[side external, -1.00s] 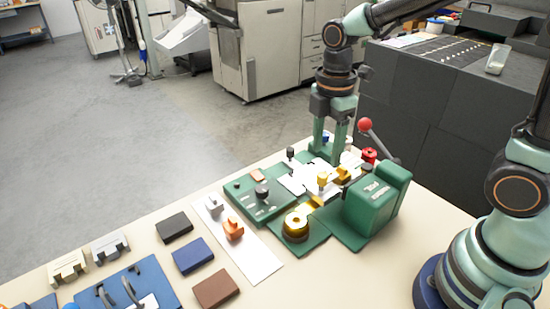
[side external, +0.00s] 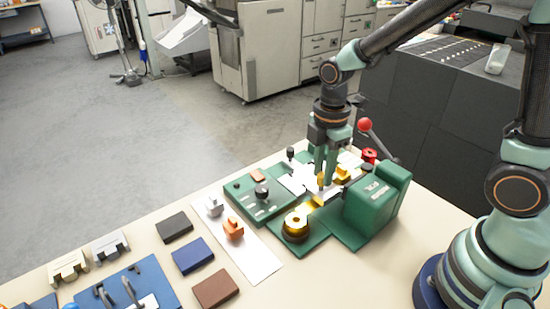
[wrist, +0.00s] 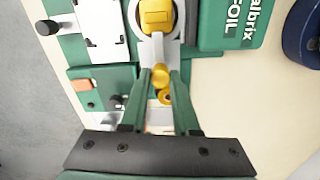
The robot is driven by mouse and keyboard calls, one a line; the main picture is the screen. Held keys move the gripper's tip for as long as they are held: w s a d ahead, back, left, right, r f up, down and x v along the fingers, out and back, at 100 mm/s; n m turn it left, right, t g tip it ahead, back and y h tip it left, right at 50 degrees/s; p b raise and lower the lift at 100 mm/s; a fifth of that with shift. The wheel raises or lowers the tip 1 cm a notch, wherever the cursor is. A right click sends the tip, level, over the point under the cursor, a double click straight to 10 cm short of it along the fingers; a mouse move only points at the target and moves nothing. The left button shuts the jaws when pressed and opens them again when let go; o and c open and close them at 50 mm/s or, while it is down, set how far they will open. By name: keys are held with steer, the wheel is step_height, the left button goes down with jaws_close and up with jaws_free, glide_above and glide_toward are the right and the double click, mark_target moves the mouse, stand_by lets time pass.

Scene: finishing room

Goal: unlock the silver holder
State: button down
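A silver-grey holder (wrist: 151,47) shows in the wrist view as a rounded frame around a yellow block (wrist: 156,14), narrowing towards a round yellow knob (wrist: 161,74). I take this grey part as the silver holder. The same knob shows in the side view (side external: 321,181), partly behind my fingers. My gripper (side external: 325,182) points down at the knob. In the wrist view its fingertips (wrist: 161,71) stand on either side of the knob, very close to it. I cannot tell whether they touch it. The holder's lower part is hidden by my fingers.
A green press body (side external: 373,198) stands close on the right, with a red-knobbed lever (side external: 365,125) behind. A green panel with a black knob (side external: 261,191) lies left. Bare table (side external: 330,275) is at the front.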

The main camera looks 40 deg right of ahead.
steer(key=shift+m, duration=0.3)
steer(key=m, duration=0.3)
steer(key=shift+m, duration=0.3)
steer(key=m, duration=0.4)
steer(key=shift+m, duration=0.3)
steer(key=m, duration=0.4)
steer(key=shift+m, duration=2.5)
steer(key=c, duration=0.6)
jaws_free()
steer(key=shift+c, duration=0.2)
